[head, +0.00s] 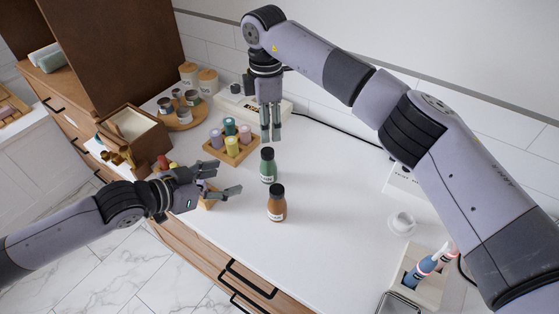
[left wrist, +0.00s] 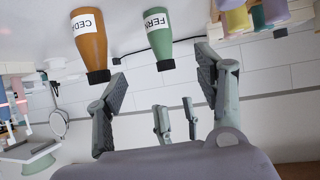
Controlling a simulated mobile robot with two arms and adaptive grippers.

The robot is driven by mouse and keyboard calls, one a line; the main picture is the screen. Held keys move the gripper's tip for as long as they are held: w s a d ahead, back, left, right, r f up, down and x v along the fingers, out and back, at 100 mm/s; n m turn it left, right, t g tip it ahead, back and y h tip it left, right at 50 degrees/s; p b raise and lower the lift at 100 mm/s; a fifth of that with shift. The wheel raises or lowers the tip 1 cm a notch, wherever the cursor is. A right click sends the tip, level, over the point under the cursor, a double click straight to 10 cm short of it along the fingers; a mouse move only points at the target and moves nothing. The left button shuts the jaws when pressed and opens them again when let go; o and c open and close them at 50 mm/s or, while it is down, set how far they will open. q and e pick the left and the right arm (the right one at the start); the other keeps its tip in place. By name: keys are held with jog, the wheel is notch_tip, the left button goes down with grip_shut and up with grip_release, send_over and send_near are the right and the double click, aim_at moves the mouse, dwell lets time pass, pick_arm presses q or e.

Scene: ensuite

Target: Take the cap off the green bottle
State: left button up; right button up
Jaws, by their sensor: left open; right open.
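The green bottle (head: 268,169) stands upright on the white counter with its black cap (head: 267,153) on. In the left wrist view the green bottle (left wrist: 158,38) appears upside down, with its cap (left wrist: 162,64) between the lines of my left fingers. My left gripper (head: 227,178) is open and empty, to the left of the green bottle, its fingers pointing toward the bottles. My right gripper (head: 271,138) points down with its fingertips just above the cap in the head view; its fingers look open by a narrow gap and hold nothing visible.
A brown bottle (head: 277,204) with a black cap stands close in front of the green one. A wooden tray of coloured jars (head: 232,146) is behind left. A wooden box (head: 134,136) stands further left. A toothbrush holder (head: 421,285) is at right.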

aim_at(262, 170)
pick_arm(q)
jog(key=x, duration=1.6)
jog(key=shift+w+d+f, duration=0.15)
jog(key=shift+d+f, duration=0.1)
jog(key=shift+f, duration=0.05)
grip_shut()
